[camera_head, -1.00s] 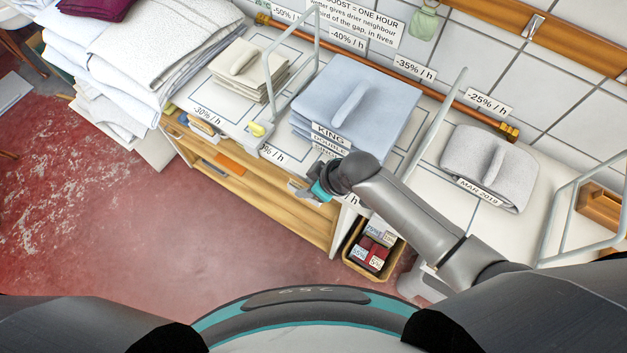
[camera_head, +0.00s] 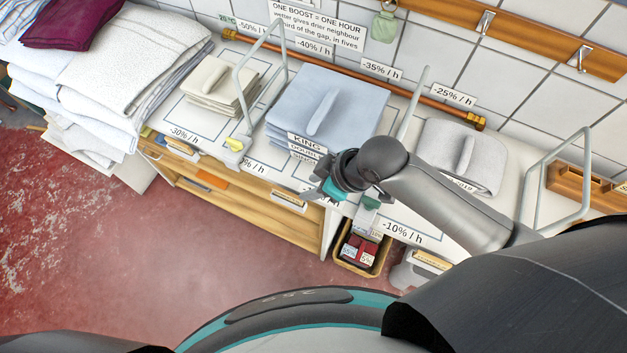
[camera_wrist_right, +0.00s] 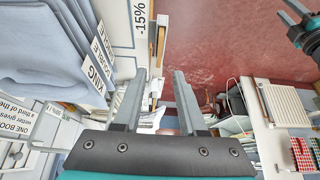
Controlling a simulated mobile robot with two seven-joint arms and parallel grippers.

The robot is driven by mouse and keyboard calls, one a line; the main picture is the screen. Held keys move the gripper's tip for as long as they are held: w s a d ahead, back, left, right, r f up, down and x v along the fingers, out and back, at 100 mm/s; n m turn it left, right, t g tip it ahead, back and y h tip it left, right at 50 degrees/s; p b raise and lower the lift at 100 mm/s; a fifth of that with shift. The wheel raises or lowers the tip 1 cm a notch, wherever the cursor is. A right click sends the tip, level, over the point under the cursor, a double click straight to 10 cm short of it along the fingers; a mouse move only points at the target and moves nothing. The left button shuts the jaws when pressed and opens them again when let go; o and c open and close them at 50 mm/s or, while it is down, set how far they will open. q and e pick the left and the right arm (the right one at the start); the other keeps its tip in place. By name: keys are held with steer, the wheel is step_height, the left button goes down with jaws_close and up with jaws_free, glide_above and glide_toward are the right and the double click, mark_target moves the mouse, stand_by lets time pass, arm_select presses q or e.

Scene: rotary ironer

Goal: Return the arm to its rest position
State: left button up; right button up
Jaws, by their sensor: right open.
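My right arm reaches in from the lower right of the head view. Its gripper (camera_head: 326,188) is in front of the counter's front edge, beside the blue folded stack (camera_head: 335,105) labelled KING. In the right wrist view the two fingers of this gripper (camera_wrist_right: 157,100) stand apart with nothing between them. The blue stack (camera_wrist_right: 50,45) shows at the upper left there, apart from the fingers. At the upper right of the wrist view is a dark piece with a teal band that looks like part of my other arm. My left gripper does not show in the head view.
The counter holds a cream stack (camera_head: 222,85), a grey stack (camera_head: 462,155) and metal rails (camera_head: 412,105). White linen (camera_head: 130,60) is piled at the left. A yellow bin (camera_head: 362,250) with red boxes stands below the gripper. The red floor (camera_head: 120,260) is open at the lower left.

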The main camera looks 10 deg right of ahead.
stand_by(0.6)
steer(key=s+d+r+m+h, duration=0.5)
steer(key=s+d+m, duration=0.4)
steer(key=s+d, duration=0.2)
step_height(320, 180, down, 33)
steer(key=s+g+b, duration=0.1)
steer(key=s+b, duration=0.1)
steer(key=b, duration=0.8)
steer(key=s+d+f+b, duration=0.1)
steer(key=s+f+b, duration=0.3)
steer(key=s+f, duration=0.3)
steer(key=s+d+f+g+b, duration=0.1)
steer(key=s+f+b, duration=0.4)
steer(key=f, duration=1)
steer(key=shift+s+d+n+g, duration=0.15)
steer(key=shift+s+n+g, duration=0.15)
steer(key=shift+s, duration=0.95)
